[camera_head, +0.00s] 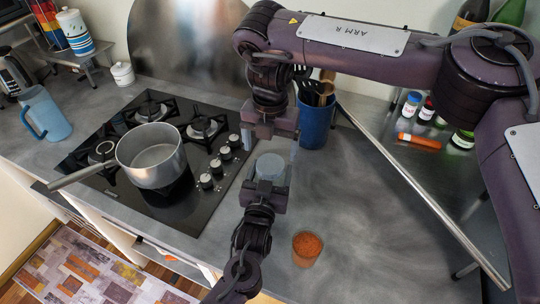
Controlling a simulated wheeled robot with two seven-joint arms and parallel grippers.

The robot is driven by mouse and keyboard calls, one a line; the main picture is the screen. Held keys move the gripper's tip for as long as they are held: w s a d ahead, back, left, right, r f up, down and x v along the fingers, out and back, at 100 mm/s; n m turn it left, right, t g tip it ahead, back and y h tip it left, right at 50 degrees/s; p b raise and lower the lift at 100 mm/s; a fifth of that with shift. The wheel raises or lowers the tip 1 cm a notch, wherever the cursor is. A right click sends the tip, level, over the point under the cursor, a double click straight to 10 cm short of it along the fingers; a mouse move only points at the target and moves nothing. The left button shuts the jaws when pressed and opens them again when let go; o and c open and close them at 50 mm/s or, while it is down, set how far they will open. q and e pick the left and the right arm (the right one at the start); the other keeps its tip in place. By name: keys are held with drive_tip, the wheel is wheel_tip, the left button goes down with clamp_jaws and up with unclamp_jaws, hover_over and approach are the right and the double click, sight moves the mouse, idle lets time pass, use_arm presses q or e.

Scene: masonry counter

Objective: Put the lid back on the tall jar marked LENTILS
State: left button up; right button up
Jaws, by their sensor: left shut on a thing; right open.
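My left gripper (267,183) is shut on a pale grey-blue round thing (270,166) over the counter, right of the hob. I cannot tell if it is the lid or the top of a clear vessel; the gripper hides part of it. My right gripper (275,132) is open, just behind that thing. A clear container of orange-red grains (307,246) stands near the counter's front, right of my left arm. It looks open at the top. I see no readable LENTILS marking, so I cannot tell which container is the named jar.
A saucepan (151,158) sits on the black hob (115,195), handle toward the front left. A blue utensil pot (315,122) stands behind my grippers. Spice bottles (427,110) stand at the right back. A blue jug (45,113) is far left. Counter (370,230) right of the grains is clear.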

wheel_tip(320, 180, up, 7)
idle(0.3)
drive_tip(key=shift+r, duration=0.1)
use_arm(q)
drive_tip(key=o, duration=2)
drive_tip(key=shift+c, duration=0.2)
drive_tip(key=shift+s+a+f, duration=0.1)
drive_tip(key=shift+s, duration=0.4)
drive_tip(key=s+a+b, duration=0.1)
drive_tip(key=s+b, duration=0.1)
drive_tip(key=s, duration=0.4)
drive_tip(key=shift+s+a, duration=0.15)
drive_tip(key=shift+s, duration=0.2)
use_arm(e)
wheel_tip(320, 180, down, 2)
drive_tip(key=shift+f, duration=0.15)
